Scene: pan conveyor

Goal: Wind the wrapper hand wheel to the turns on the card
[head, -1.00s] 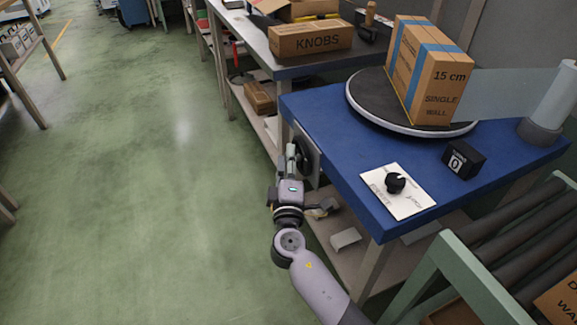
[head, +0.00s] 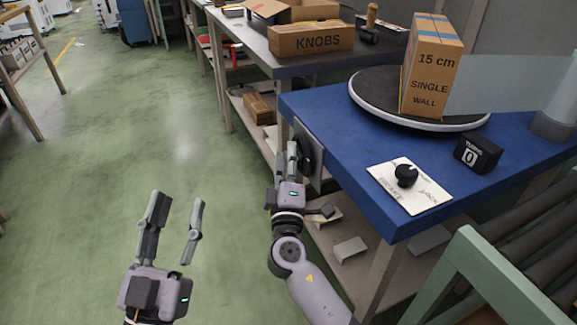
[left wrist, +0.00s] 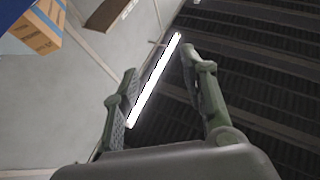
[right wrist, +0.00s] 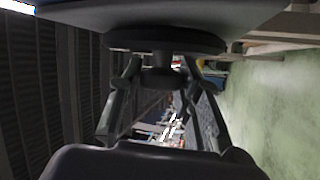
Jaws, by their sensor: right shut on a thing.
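The black hand wheel (head: 305,152) sits on a grey plate on the left side of the blue wrapper table (head: 360,190). My right gripper (head: 292,152) is at the wheel; in the right wrist view its fingers are around the wheel's dark knob (right wrist: 163,78), shut on it. My left gripper (head: 177,212) is open and empty over the floor, fingers up. A carton (head: 431,75) marked "15 cm SINGLE WALL" stands on the round turntable (head: 375,98). The black turns counter (head: 478,155) reads 0. A white plate (head: 425,200) carries a black selector knob (head: 406,175); its lettering is too small to read.
A grey bench (head: 290,68) behind holds a box marked KNOBS (head: 312,42). A roller conveyor with a green frame (head: 478,270) stands at the lower right. A translucent film stretches from the carton to a roll (head: 556,110).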

